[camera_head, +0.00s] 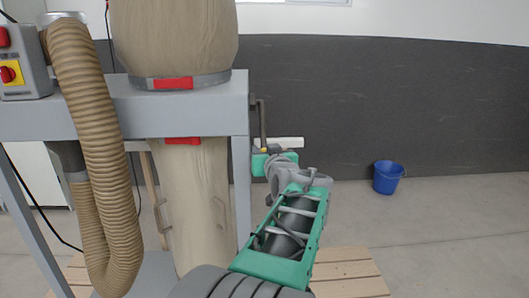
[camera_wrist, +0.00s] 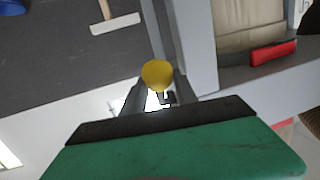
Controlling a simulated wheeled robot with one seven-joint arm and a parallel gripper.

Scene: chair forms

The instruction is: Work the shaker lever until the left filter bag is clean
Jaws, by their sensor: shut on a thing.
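A tan upper filter bag (camera_head: 175,40) is clamped above the grey frame with a red-latched band, its top cut off by the picture edge. I see only one upper bag, and cannot tell how clean it is. The shaker lever (camera_head: 262,122) hangs from the frame's right end and has a yellow knob (camera_wrist: 158,73). My gripper (camera_head: 264,152) is shut on this knob, with one finger on each side in the wrist view (camera_wrist: 157,92). In the head view my gripper hides most of the knob.
A tan lower bag (camera_head: 197,205) hangs under the frame beam (camera_head: 215,108). A ribbed hose (camera_head: 88,120) and a switch box (camera_head: 22,68) are at left. A blue bucket (camera_head: 388,177) stands on open floor at right. A wooden pallet (camera_head: 345,275) lies low in front.

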